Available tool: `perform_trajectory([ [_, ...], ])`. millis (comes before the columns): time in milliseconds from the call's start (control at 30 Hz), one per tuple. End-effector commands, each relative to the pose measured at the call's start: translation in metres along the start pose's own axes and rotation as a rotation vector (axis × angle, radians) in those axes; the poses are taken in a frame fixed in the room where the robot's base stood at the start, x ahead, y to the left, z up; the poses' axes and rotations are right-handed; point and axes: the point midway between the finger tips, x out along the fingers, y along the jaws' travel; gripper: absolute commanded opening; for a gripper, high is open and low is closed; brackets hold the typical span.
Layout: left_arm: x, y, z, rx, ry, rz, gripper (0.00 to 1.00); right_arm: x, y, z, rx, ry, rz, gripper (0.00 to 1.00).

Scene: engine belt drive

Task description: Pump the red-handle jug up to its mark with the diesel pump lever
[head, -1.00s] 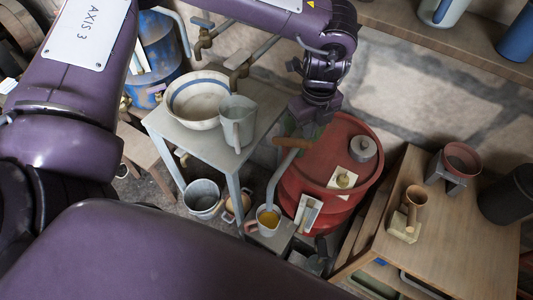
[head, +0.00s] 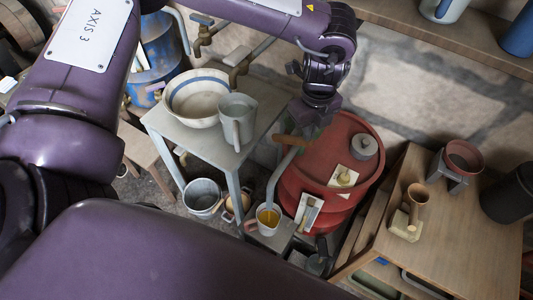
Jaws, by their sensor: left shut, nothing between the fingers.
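The red drum (head: 354,143) stands at the centre right. The pump lever (head: 291,141) has a wooden grip and sits at the drum's left side. A grey pipe (head: 281,174) curves down from there to a small jug (head: 264,226) on a low stand. The jug holds yellow liquid, and its handle on the left looks reddish. I cannot make out its mark. My left gripper (head: 309,127) is shut and empty, pointing down just above and right of the wooden grip. I cannot tell whether it touches the lever. My right gripper is out of view.
A grey table (head: 183,137) left of the drum carries a bowl (head: 199,98) and a grey pitcher (head: 237,121). A bucket (head: 202,198) stands below.

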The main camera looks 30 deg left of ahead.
Motion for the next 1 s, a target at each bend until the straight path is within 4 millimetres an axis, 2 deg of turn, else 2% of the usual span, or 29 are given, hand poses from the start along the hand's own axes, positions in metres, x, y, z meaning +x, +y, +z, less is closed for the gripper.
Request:
perform_trajectory([
  [1000,0.014,0.001,0.001,-0.001,-0.001,0.003,0.0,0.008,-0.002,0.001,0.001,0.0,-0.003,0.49],
])
